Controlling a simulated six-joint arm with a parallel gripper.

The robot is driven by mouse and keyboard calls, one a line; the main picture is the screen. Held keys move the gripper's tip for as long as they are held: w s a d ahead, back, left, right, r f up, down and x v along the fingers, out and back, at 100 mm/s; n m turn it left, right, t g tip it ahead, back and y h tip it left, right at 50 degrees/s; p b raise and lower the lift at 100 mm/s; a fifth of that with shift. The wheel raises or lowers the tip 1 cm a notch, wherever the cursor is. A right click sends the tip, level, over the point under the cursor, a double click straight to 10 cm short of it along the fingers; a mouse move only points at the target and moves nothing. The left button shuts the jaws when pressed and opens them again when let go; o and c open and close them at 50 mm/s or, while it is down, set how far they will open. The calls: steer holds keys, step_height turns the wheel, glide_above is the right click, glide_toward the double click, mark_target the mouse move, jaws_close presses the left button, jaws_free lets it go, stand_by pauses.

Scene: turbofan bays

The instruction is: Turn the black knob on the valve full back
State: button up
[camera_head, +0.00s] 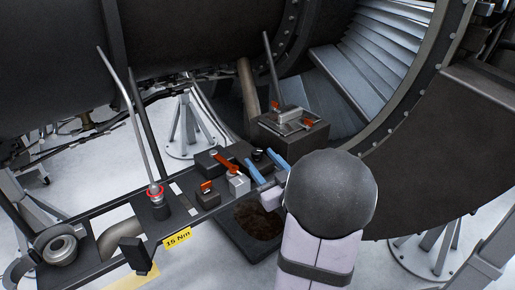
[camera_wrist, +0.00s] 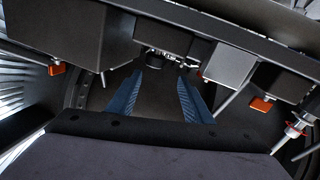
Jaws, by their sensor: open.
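The black knob (camera_head: 258,155) is small and round and sits on a dark block on the bench rail. In the wrist view the knob (camera_wrist: 155,57) shows as a dark round shape just beyond and between the fingertips. My gripper (camera_head: 261,158) is open, with two blue fingers apart and nothing between them that I can make out. In the wrist view my gripper (camera_wrist: 160,78) points at the knob, with a gap on each side. I cannot tell whether the tips reach alongside it. The knob's turn position is too small to read.
Left of the knob are a grey box (camera_head: 238,184) with an orange lever (camera_head: 226,164) and a small orange-handled switch (camera_head: 206,186). A red-ringed lever (camera_head: 155,190) stands farther left. A dark box (camera_head: 290,130) with orange-tipped clamps stands behind right. A dark tray (camera_head: 238,243) lies in front.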

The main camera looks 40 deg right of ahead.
mark_target(260, 156)
steer(key=shift+s+d+f+m, duration=0.75)
steer(key=shift+f+m, duration=0.15)
steer(key=shift+m, duration=0.1)
steer(key=shift+p+x, duration=1.5)
steer(key=shift+x, duration=1.45)
steer(key=shift+w, duration=0.75)
steer(key=c, duration=1.1)
steer(key=shift+o, duration=0.2)
steer(key=shift+m+h+b, duration=0.4)
steer(key=shift+h+b, duration=0.05)
steer(key=shift+h, duration=0.15)
steer(key=shift+m+g+h, duration=0.3)
steer(key=shift+h, duration=0.1)
